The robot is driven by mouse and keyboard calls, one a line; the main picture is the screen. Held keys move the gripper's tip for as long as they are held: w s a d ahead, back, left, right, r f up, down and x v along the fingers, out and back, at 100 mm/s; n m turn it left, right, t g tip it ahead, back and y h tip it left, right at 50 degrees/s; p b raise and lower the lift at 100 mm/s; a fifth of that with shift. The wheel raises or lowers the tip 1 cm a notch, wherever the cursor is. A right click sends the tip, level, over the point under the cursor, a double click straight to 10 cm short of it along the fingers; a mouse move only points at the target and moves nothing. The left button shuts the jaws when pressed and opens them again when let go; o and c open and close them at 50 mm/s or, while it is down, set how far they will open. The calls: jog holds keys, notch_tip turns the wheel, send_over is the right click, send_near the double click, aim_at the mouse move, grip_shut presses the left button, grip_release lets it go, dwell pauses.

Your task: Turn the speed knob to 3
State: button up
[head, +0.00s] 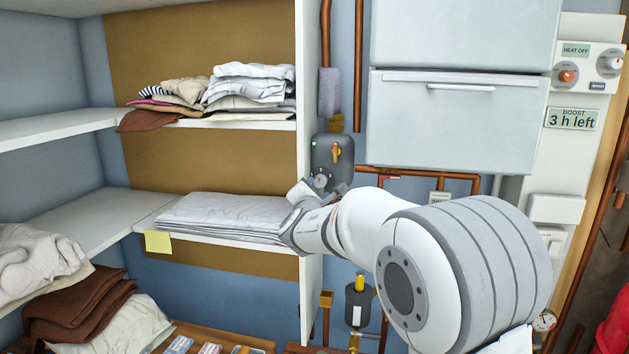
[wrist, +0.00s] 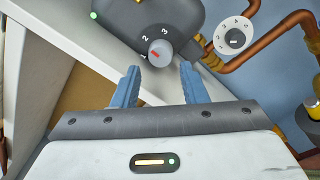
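The speed knob (wrist: 160,53) is a small round grey knob with a red mark, on the lower part of a dark grey housing (wrist: 120,12). The numbers 1, 2 and 3 stand around it in the wrist view; the red mark seems to lie toward the 1. In the head view the knob (head: 320,180) shows on the dark housing (head: 325,150), just above my gripper. My gripper (wrist: 158,72) is open, its two blue fingers apart, with the knob just beyond and between the fingertips. I see no clear contact. The fingers are mostly hidden in the head view.
A white numbered dial (wrist: 235,36) sits by copper pipes right of the housing. A white shelf panel (head: 309,80) stands left of it, with folded linen (head: 222,214) on a shelf near my arm. An orange handle (head: 337,152) is on the housing's front. Copper pipes (head: 420,172) run to the right.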

aim_at(320, 182)
jog(key=w, duration=0.1)
jog(key=w+p, duration=0.1)
jog(key=w, duration=0.3)
jog(key=shift+d+p, duration=0.3)
jog(key=shift+p, duration=0.1)
jog(key=shift+c, duration=0.6)
